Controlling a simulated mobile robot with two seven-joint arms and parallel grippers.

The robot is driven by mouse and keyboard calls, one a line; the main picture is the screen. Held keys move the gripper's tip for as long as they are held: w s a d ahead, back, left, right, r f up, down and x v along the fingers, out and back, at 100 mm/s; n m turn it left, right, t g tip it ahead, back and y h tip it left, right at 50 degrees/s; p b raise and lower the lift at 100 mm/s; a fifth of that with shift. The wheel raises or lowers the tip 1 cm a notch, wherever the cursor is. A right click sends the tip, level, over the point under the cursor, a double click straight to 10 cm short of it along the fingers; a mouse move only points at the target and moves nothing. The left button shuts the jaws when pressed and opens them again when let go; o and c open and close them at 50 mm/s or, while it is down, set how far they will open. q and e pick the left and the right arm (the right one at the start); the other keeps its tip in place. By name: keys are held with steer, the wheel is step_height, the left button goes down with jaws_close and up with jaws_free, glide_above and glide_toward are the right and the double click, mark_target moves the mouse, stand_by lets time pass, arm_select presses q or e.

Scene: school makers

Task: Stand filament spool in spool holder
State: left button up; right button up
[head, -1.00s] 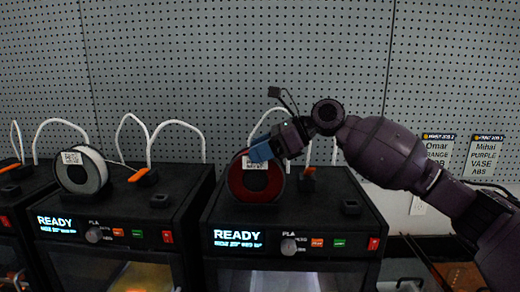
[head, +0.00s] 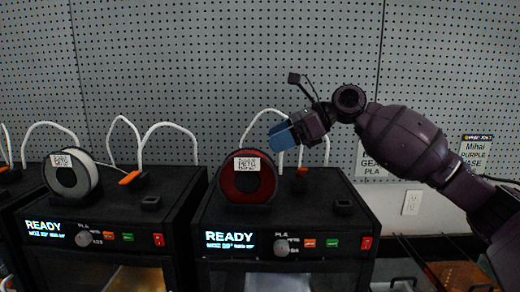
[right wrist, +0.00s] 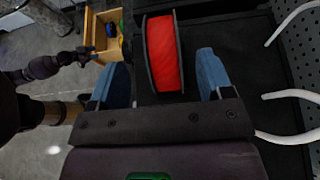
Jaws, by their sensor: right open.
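The red filament spool (head: 247,181) with black flanges and a white PETG label stands upright on top of the right printer (head: 320,211). My left gripper is not in view in the head view.
A white spool (head: 72,174) stands on the left printer (head: 150,215). White curved tubes (head: 168,128) rise behind the printers against the pegboard (head: 220,60).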

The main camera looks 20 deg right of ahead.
steer(key=v, duration=0.5)
steer(key=shift+d+r, duration=0.1)
steer(key=shift+d, duration=0.05)
stand_by(0.3)
